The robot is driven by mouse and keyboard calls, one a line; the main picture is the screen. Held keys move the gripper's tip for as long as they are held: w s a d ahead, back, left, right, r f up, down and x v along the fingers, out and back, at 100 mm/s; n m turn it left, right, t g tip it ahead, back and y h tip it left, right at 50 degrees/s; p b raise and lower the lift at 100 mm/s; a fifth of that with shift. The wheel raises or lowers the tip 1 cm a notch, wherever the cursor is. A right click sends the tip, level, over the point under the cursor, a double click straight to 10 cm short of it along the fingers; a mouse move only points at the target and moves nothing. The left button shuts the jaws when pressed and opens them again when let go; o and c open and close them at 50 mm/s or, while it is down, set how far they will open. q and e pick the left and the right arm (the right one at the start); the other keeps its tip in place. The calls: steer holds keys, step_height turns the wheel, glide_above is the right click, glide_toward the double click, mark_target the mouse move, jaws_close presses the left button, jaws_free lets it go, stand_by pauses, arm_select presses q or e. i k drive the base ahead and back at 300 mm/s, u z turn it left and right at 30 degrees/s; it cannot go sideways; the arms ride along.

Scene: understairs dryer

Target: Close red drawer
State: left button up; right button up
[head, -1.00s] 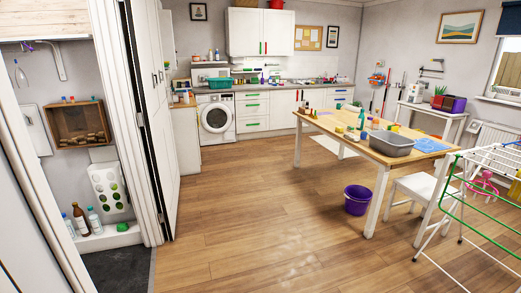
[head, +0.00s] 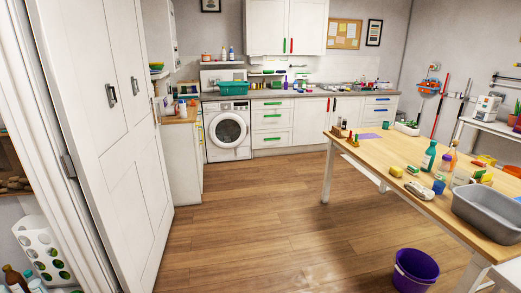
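No drawer with a red front or a red drawer handle can be made out. A drawer stack with green handles (head: 272,126) stands right of the washing machine, and its fronts look flush. A drawer unit with blue handles (head: 379,108) is at the right end of the counter, and it looks shut. Between them, a white lower cabinet (head: 312,122) has upright handles, one of them red. The upper wall cabinet (head: 268,25) has a green and a red handle, its doors shut. Neither of my grippers is in view.
A wooden table (head: 412,190) with bottles and a grey tub (head: 489,214) fills the right side. A purple bucket (head: 415,270) stands on the floor beside it. White tall doors (head: 110,150) border the left. The wooden floor between is clear.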

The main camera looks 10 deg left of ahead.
mark_target(170, 110)
steer(key=u, duration=0.3)
steer(key=i, duration=2.3)
steer(key=u, duration=0.65)
steer(key=i, duration=1.45)
steer(key=u, duration=0.15)
steer(key=k, duration=0.5)
steer(key=z, duration=0.8)
steer(key=i, duration=2.05)
steer(key=u, duration=1.3)
steer(key=i, duration=0.7)
steer(key=u, duration=0.65)
